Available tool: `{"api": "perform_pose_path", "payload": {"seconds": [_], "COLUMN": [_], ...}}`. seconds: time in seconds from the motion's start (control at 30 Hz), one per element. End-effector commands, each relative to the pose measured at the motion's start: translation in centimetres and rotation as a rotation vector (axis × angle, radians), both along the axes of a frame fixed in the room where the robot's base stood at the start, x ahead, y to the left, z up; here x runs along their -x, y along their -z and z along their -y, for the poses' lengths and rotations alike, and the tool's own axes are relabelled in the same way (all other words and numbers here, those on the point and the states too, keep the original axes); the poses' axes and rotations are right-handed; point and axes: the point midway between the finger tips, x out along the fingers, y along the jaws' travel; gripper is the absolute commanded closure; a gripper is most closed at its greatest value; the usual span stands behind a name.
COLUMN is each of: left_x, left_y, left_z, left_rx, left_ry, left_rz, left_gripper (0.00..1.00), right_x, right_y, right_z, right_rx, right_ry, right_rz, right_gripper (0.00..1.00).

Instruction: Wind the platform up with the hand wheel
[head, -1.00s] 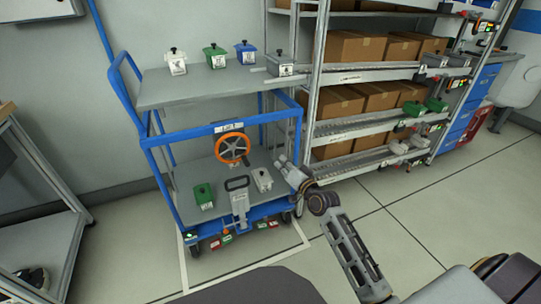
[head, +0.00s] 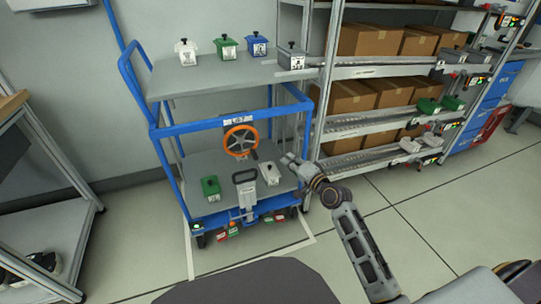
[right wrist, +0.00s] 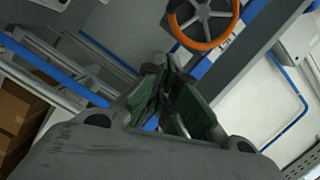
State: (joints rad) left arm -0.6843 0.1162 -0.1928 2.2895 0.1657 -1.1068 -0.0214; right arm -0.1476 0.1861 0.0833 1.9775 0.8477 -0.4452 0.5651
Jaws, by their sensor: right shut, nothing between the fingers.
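The hand wheel (head: 240,141) has an orange rim and grey spokes and sits on the front of the blue-framed cart. It also shows at the top of the right wrist view (right wrist: 203,42). The platform (head: 215,75) is the grey upper deck of the cart. My right gripper (head: 290,160) is to the right of the wheel and a little lower, apart from it. In the right wrist view its fingers (right wrist: 172,100) are together and empty, with the wheel beyond them. My left gripper is not in view.
White, green, blue and grey lidded boxes stand on the platform. A rack with cardboard boxes (head: 375,40) stands close on the right. Open floor lies in front.

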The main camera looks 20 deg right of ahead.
Motion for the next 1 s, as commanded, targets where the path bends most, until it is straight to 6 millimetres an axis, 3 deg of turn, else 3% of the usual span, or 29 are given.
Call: {"api": "perform_pose_path", "payload": {"seconds": [0.37,1.0], "left_x": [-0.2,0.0], "left_y": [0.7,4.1], "left_z": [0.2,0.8], "left_rx": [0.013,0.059], "left_ry": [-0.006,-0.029], "left_rz": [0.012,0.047], "left_gripper": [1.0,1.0], "right_x": [-1.4,-6.0], "right_y": [0.2,0.6], "right_z": [-0.4,-1.6], "right_rx": [-0.001,-0.001], "right_ry": [0.001,0.0], "right_rz": [0.001,0.002], "right_gripper": [1.0,1.0]}}
